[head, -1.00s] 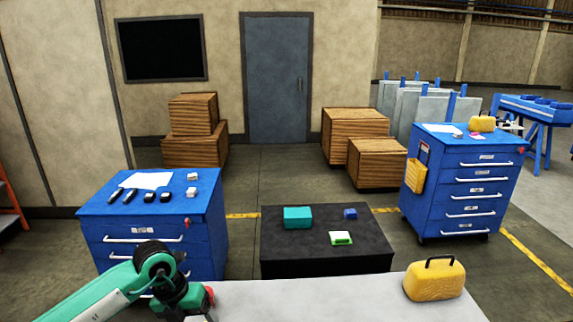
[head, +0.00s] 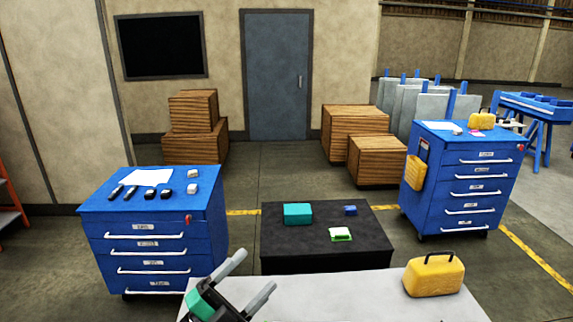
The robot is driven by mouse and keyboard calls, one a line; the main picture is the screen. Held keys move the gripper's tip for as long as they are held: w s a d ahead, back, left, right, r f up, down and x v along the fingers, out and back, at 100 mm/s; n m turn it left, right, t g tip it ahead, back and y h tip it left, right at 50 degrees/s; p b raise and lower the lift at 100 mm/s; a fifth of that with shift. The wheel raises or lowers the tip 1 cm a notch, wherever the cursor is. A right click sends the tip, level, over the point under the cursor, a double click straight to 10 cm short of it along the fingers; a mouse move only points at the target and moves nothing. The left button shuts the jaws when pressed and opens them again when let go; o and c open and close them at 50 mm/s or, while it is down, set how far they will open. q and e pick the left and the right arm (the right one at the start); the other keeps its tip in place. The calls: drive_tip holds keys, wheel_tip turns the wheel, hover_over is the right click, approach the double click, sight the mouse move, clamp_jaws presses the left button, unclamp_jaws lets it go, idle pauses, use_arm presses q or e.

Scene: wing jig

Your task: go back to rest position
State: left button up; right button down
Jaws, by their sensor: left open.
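My left gripper (head: 248,278) shows at the bottom of the head view, over the left part of the pale table (head: 350,297). Its two grey fingers are spread apart and nothing is between them. A green part of it shows at the lower left of the fingers. My right gripper is not in view.
A yellow case (head: 434,278) with a black handle stands on the table's right. Beyond is a black platform (head: 325,240) with a teal box (head: 297,214), a blue block (head: 350,210) and a green-white item (head: 340,235). Blue drawer cabinets stand left (head: 150,228) and right (head: 462,184).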

use_arm(q)
drive_tip(key=s+a+f+n+y, duration=0.3)
drive_tip(key=a+f+n+y, duration=1.2)
drive_tip(key=n+y, duration=0.35)
drive_tip(key=s+a+f+n+g+h, duration=0.1)
drive_tip(key=s+f+g, duration=0.5)
drive_tip(key=s+f, duration=0.3)
drive_tip(key=s+f+n+g, duration=0.1)
drive_tip(key=s+f+g, duration=0.55)
drive_tip(key=s, duration=0.55)
drive_tip(key=s+f+b+x, duration=0.1)
drive_tip(key=s+b+x, duration=0.25)
drive_tip(key=x, duration=1.05)
drive_tip(key=s+b+x, duration=0.3)
drive_tip(key=b+x, duration=0.2)
drive_tip(key=x, duration=0.9)
drive_tip(key=s+f+b+x, duration=0.1)
drive_tip(key=s+b+x, duration=0.25)
drive_tip(key=x, duration=1.05)
drive_tip(key=s+a+f+b, duration=0.1)
drive_tip(key=s+f+b, duration=0.2)
drive_tip(key=s+f, duration=0.3)
drive_tip(key=s+a+f+g+b, duration=0.1)
drive_tip(key=s+f+b, duration=0.2)
drive_tip(key=f, duration=1)
drive_tip(key=s+a+f+b, duration=0.1)
drive_tip(key=s+f+b, duration=0.3)
drive_tip(key=s+f, duration=0.5)
drive_tip(key=shift+f, duration=0.2)
